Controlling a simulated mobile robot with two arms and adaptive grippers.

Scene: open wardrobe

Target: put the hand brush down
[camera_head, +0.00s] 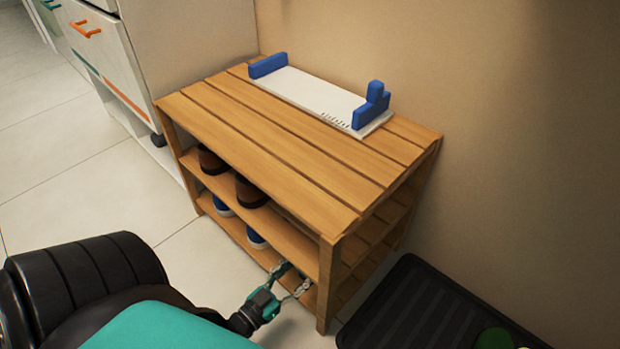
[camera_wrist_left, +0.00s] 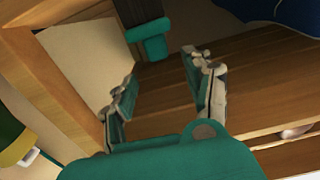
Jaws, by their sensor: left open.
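My left gripper (camera_head: 291,279) reaches into the lower part of the wooden rack at its near front corner. In the left wrist view its two fingers (camera_wrist_left: 162,93) are spread apart with nothing between them. Just beyond the fingertips is a teal piece with a dark part above it, which looks like the hand brush (camera_wrist_left: 150,42). It appears apart from the fingers, at the lower shelf (camera_wrist_left: 245,75). The brush is not clear in the head view, where the gripper and rack cover that spot. My right gripper is not in view.
The slatted rack (camera_head: 300,165) carries a white board with blue ends (camera_head: 315,95). Brown shoes (camera_head: 250,190) and blue shoes (camera_head: 256,238) stand on its shelves. A rack post is close beside the gripper. A black mat (camera_head: 420,310) with green items lies at the right.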

